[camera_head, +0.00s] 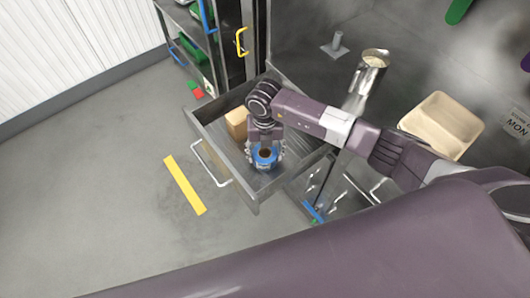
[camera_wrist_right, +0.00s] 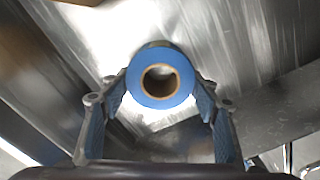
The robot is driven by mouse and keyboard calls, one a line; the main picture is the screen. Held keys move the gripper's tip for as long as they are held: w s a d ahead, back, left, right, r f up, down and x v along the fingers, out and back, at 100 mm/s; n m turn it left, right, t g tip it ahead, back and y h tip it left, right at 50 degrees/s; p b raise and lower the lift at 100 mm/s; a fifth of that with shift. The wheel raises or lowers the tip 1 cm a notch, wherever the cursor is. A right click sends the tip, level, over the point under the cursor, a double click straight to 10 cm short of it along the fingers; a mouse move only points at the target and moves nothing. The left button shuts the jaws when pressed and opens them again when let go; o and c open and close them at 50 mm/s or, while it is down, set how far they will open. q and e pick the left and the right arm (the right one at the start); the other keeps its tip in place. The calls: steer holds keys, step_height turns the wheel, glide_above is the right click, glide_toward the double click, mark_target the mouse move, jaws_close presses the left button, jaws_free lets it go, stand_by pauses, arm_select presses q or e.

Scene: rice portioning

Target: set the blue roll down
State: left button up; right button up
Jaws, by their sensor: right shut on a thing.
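The blue roll (camera_head: 265,158) is a ring of blue tape with a brown core. It is in the right part of an open metal drawer (camera_head: 213,107). My right gripper (camera_head: 266,148) points down over the drawer and is shut on the blue roll. In the right wrist view the blue roll (camera_wrist_right: 160,76) sits between the two fingertips of my right gripper (camera_wrist_right: 160,100), with the metal drawer floor behind it. I cannot tell whether the roll touches the floor. My left gripper is not in view.
A brown box (camera_head: 237,123) stands in the drawer to the left of the roll. A metal cup (camera_head: 370,68) and a beige tray (camera_head: 441,122) are on the dark counter to the right. The drawer's front wall and handle (camera_head: 211,163) face the open floor. A yellow strip (camera_head: 184,185) marks the floor.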

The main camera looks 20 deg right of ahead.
mark_target(265, 155)
steer(key=shift+f, duration=0.15)
steer(key=o, duration=1.2)
steer(key=shift+r, duration=0.2)
step_height(265, 155, up, 12)
steer(key=shift+b, duration=1.05)
